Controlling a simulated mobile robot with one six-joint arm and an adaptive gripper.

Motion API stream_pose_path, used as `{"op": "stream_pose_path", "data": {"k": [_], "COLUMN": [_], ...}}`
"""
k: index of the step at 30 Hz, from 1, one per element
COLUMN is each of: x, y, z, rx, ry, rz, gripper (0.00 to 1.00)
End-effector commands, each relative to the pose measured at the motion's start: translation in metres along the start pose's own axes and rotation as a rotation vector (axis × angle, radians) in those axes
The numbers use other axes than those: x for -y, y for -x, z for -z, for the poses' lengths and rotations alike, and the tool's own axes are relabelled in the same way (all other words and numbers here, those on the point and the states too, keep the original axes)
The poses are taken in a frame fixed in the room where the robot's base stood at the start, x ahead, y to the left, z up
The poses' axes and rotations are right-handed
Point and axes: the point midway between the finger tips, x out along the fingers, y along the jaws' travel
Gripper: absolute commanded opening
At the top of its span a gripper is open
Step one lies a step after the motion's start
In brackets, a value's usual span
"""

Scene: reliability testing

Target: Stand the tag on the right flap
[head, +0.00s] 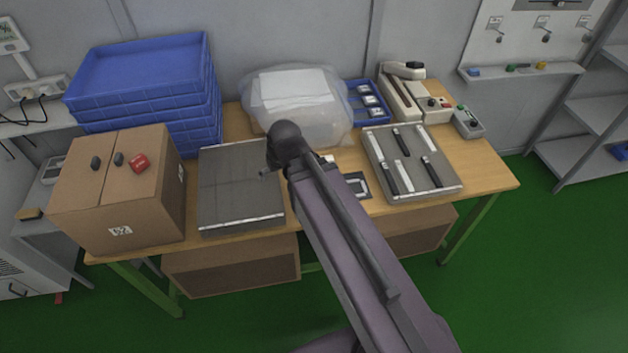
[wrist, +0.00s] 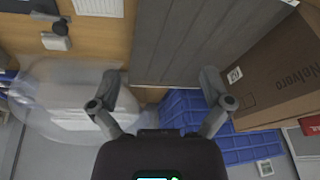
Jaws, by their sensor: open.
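The cardboard box (head: 118,200) stands at the left end of the table with its two top flaps closed, meeting at a seam. A small red piece with white marking, seemingly the tag (head: 139,163), is on the right flap (head: 150,146); whether it stands or lies I cannot tell. In the wrist view the box (wrist: 275,75) is at the upper right. My gripper (wrist: 160,100) is open and empty, its fingers wide apart. In the head view it is above the middle of the table, right of the box and away from the tag; its fingers barely show.
Two dark oval pieces (head: 107,160) sit on the box top near the seam. Blue stacked trays (head: 145,75) stand behind the box. A grey panel (head: 240,185) lies right of it. A plastic-wrapped bundle (head: 297,105) and a slotted grey tray (head: 410,160) are farther right.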

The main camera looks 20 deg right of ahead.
Motion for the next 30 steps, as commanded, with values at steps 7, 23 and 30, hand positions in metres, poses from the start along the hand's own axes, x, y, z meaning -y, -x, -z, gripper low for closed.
{"op": "stream_pose_path", "data": {"k": [7, 23, 30], "x": [-0.063, -0.08, -0.08], "y": [0.012, 0.018, 0.018], "z": [-0.052, -0.07, -0.07], "rx": [0.22, 0.296, 0.295], "ry": [-0.173, -0.234, -0.233], "rz": [-0.079, -0.105, -0.105], "gripper": [0.99, 0.99, 0.81]}}
